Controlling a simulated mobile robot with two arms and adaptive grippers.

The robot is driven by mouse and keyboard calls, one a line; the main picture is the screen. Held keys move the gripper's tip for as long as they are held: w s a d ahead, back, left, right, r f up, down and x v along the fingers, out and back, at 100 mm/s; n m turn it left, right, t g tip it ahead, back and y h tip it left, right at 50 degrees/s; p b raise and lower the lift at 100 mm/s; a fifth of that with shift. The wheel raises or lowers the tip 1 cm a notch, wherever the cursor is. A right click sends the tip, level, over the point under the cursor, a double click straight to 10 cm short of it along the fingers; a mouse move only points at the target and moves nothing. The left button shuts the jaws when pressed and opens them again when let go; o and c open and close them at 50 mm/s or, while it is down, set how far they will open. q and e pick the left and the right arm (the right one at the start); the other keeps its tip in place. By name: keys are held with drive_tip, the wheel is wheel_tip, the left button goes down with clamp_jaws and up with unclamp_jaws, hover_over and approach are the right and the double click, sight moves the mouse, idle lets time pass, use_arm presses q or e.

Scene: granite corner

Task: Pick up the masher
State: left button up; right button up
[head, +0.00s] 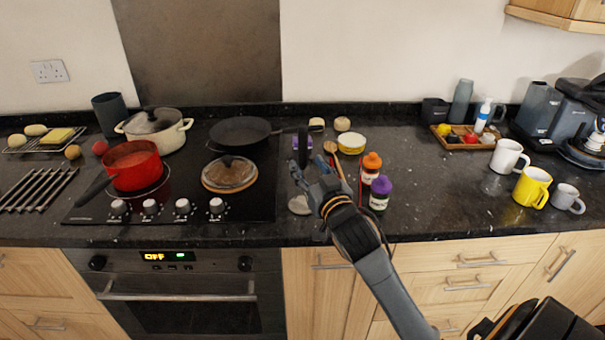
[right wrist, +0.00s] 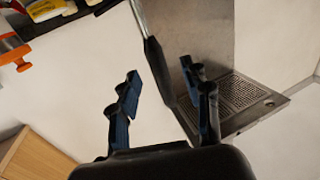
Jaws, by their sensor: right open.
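The masher stands upright on the dark counter right of the hob, its black handle (head: 303,142) pointing up. A pale round part (head: 300,204) on the counter below my gripper looks like its head; the middle is hidden by my gripper. My right gripper (head: 307,166) is open beside the handle. In the right wrist view the black handle (right wrist: 154,62) and its thin metal shaft show between the two parted fingers of my right gripper (right wrist: 160,78); I cannot tell whether they touch. My left gripper is out of view.
An orange-capped bottle (head: 371,168), a purple-capped bottle (head: 380,194) and a wooden spoon (head: 331,148) are close on the right. Counter before the mugs is clear.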

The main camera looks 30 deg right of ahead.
sight(304, 159)
drive_tip(key=p+x, duration=0.1)
drive_tip(key=x, duration=0.4)
drive_tip(key=shift+d+f, duration=0.15)
drive_tip(key=shift+s, duration=0.15)
clamp_jaws()
